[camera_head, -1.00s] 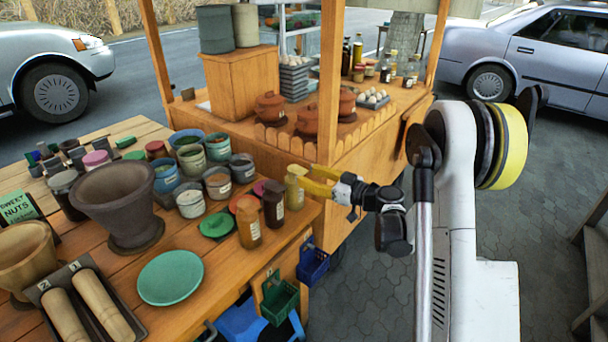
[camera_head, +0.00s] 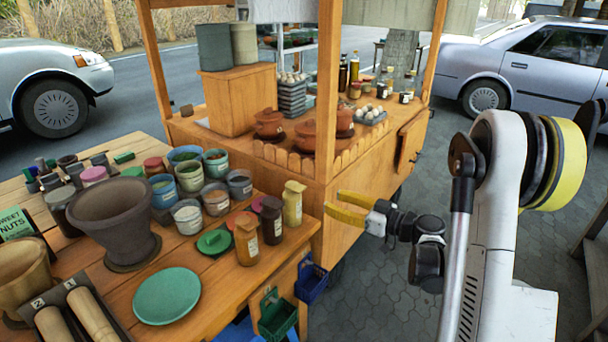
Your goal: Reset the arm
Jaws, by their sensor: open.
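My gripper (camera_head: 340,206) has yellow fingers and points left, in front of the stall's wooden side and to the right of the table edge. Its fingers are spread apart with nothing between them. The nearest thing is a yellow jar (camera_head: 292,204) at the table's right edge, a small gap to the left of the fingers. The clay mortar (camera_head: 115,215) stands upright on the table at the left, far from my gripper. My white arm (camera_head: 492,220) fills the right side of the view.
The wooden table (camera_head: 222,290) holds several jars and bowls, a green plate (camera_head: 167,295) and pestles in a tray (camera_head: 120,322). A blue bin (camera_head: 311,280) and a green bin (camera_head: 277,314) hang at its side. A stall post (camera_head: 328,90) rises behind. The paving (camera_head: 385,305) is clear.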

